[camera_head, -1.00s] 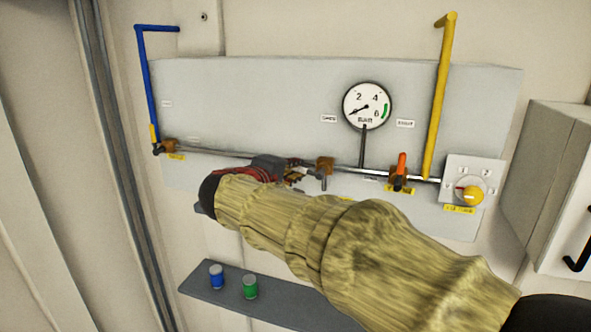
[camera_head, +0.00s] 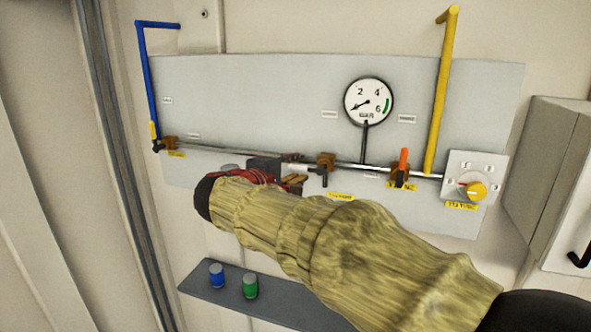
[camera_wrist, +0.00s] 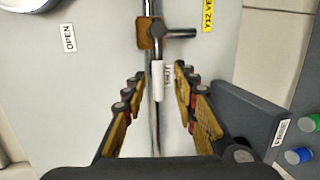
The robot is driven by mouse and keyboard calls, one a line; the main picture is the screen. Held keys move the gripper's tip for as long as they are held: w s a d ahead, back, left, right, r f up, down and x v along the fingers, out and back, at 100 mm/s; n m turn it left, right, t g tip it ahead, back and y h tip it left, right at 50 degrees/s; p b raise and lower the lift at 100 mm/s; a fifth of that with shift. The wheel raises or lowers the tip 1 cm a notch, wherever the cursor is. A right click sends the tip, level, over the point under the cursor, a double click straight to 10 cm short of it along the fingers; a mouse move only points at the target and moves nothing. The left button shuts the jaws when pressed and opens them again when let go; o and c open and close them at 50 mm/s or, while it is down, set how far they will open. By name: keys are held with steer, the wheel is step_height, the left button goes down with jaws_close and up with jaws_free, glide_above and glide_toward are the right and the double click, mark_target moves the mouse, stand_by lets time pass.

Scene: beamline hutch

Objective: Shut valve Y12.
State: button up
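The middle brass valve (camera_head: 326,160) sits on the horizontal pipe of the grey panel. In the wrist view the valve (camera_wrist: 146,36) has a dark stub pointing right, across the pipe. A lever-like part with a pale end (camera_wrist: 157,76) runs from its hub along the pipe towards me. My gripper (camera_wrist: 159,75) is open, its fingers apart either side of that pale end and pipe. In the head view my arm partly hides my gripper (camera_head: 288,180).
A valve with an orange handle (camera_head: 403,160) and a yellow knob (camera_head: 477,190) are further right. A gauge (camera_head: 368,101) is above the pipe. A shelf (camera_head: 300,312) below holds a blue can (camera_head: 217,275) and a green can (camera_head: 250,286). A grey cabinet (camera_head: 545,160) stands right.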

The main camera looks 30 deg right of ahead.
steer(key=v, duration=1.2)
stand_by(0.3)
